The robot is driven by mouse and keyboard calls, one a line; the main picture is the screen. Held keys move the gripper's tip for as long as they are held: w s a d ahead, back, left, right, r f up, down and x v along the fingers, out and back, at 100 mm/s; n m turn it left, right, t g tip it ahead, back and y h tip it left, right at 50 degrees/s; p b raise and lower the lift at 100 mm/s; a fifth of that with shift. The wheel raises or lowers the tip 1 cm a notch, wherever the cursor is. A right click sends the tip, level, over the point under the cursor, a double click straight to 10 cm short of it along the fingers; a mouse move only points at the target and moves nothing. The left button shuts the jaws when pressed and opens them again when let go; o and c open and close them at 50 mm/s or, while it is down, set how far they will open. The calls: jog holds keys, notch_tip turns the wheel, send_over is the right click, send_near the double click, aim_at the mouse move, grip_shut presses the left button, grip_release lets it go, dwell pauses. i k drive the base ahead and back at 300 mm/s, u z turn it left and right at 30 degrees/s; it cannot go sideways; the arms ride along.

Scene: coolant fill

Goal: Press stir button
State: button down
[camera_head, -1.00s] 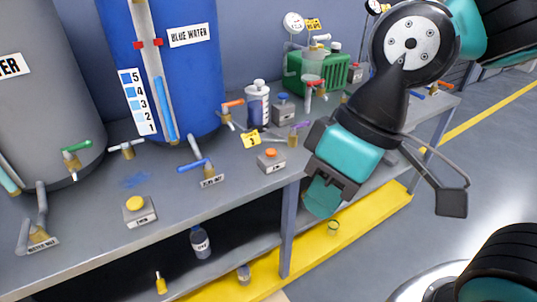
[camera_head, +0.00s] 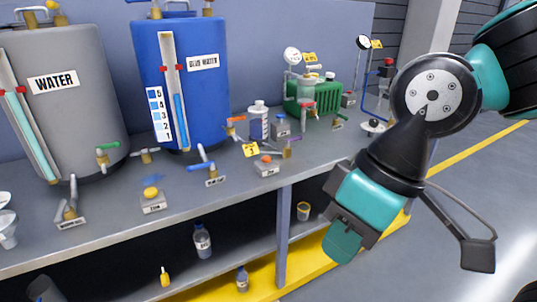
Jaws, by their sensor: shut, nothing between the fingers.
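Two button boxes sit near the front edge of the bench. One box has a yellow button (camera_head: 151,193) and stands in front of the blue tank, towards the left. The other has an orange-red button (camera_head: 266,159) and stands further right. Their front labels are too small to read surely, so I cannot tell which is the stir button. My gripper (camera_head: 342,243) is shut and empty, pointing down in front of the bench, to the right of and below both boxes in the picture. It touches neither button.
A grey water tank (camera_head: 66,105) and a blue water tank (camera_head: 186,85) stand on the bench (camera_head: 110,215). Valves stick out before them. Bottles stand on the lower shelf. Open floor lies at the right.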

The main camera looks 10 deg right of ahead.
aim_at(266, 159)
jog(key=u, duration=0.2)
jog(key=i, duration=1.25)
jog(key=z, duration=0.3)
